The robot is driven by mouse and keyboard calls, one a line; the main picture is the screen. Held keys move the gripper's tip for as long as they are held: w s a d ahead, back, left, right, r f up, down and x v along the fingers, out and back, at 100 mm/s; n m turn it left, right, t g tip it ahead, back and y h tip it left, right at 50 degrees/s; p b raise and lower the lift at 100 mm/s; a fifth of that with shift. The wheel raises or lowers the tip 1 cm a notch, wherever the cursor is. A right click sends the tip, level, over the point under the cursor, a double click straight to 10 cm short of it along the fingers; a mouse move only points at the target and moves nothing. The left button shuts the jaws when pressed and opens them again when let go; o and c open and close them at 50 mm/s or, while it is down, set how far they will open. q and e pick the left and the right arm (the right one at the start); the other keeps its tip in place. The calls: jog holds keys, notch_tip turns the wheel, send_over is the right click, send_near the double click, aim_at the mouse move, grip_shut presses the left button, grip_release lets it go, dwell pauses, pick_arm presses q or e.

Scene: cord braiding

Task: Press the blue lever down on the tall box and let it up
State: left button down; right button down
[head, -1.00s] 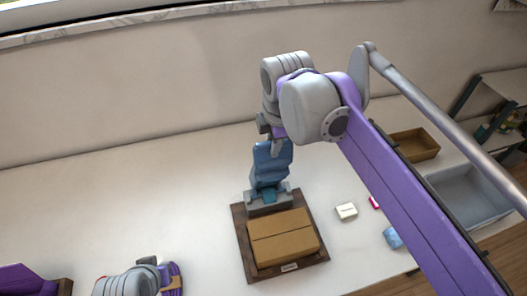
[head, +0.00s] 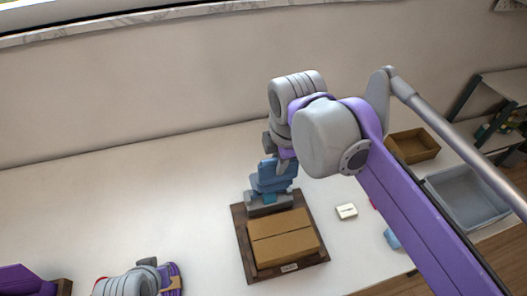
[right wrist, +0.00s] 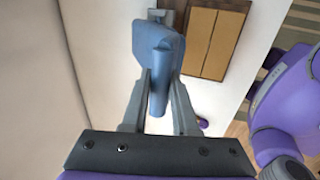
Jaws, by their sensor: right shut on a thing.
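A blue lever (head: 270,178) stands on a grey base at the back of a dark brown board (head: 243,240). A closed tan cardboard box (head: 283,238) lies on the same board, in front of it. My right gripper (right wrist: 160,90) is shut on the blue lever; in the right wrist view the lever's rounded bar (right wrist: 159,70) lies between the two grey fingers.
A small pale box (head: 346,211) lies right of the board. A blue item (head: 392,238) sits partly behind my right arm. A brown tray (head: 415,146) and a grey bin (head: 468,195) stand at the right.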

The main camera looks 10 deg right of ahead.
jog(key=shift+s, duration=0.1)
pick_arm(q)
jog(key=shift+s+f, duration=0.1)
jog(key=shift+f, duration=0.15)
pick_arm(e)
jog(key=s, duration=0.1)
jog(key=s+f, duration=0.1)
jog(key=s, duration=0.2)
jog(key=shift+d+f, duration=0.1)
jog(key=shift+f, duration=0.25)
jog(key=shift+s, duration=0.1)
pick_arm(q)
jog(key=shift+s+f+b, duration=0.15)
jog(key=shift+f+b, duration=0.25)
jog(key=shift+b, duration=0.15)
pick_arm(e)
jog(key=shift+s+f, duration=0.6)
jog(key=shift+s, duration=0.4)
jog(key=shift+s+f, duration=0.6)
jog(key=shift+s, duration=0.35)
pick_arm(q)
jog(key=shift+s+f+b, duration=0.15)
jog(key=shift+f+b, duration=0.3)
jog(key=shift+f, duration=0.1)
pick_arm(e)
jog(key=shift+s+d+f, duration=0.1)
jog(key=shift+s+f, duration=1.4)
jog(key=shift+s, duration=0.25)
